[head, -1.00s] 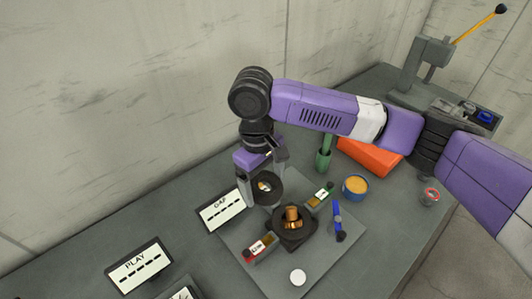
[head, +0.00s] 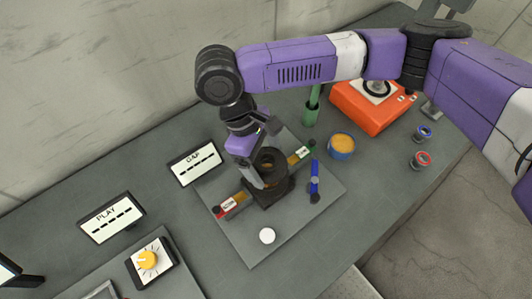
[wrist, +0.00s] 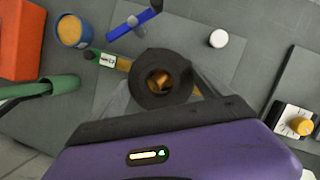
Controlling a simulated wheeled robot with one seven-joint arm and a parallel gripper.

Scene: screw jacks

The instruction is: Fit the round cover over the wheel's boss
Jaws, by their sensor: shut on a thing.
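The round cover (head: 280,160) is a dark ring with a wide central hole. My gripper (head: 262,172) is shut on it and holds it level above the wheel. The wheel (head: 270,193) is mostly hidden under the cover and the fingers; its dark base shows below. In the wrist view the cover (wrist: 142,91) lies between the fingers, and the copper-coloured boss (wrist: 159,79) shows through its hole, roughly centred. I cannot tell whether the cover touches the boss; it looks a little above the base.
A grey plate (head: 250,250) carries the wheel, a red-ended block (head: 229,205), a green-ended block (head: 300,155), a blue tool (head: 315,180) and a white disc (head: 267,235). The GAP display (head: 194,163), an orange-filled blue cup (head: 341,145) and a red-orange box (head: 372,108) stand around.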

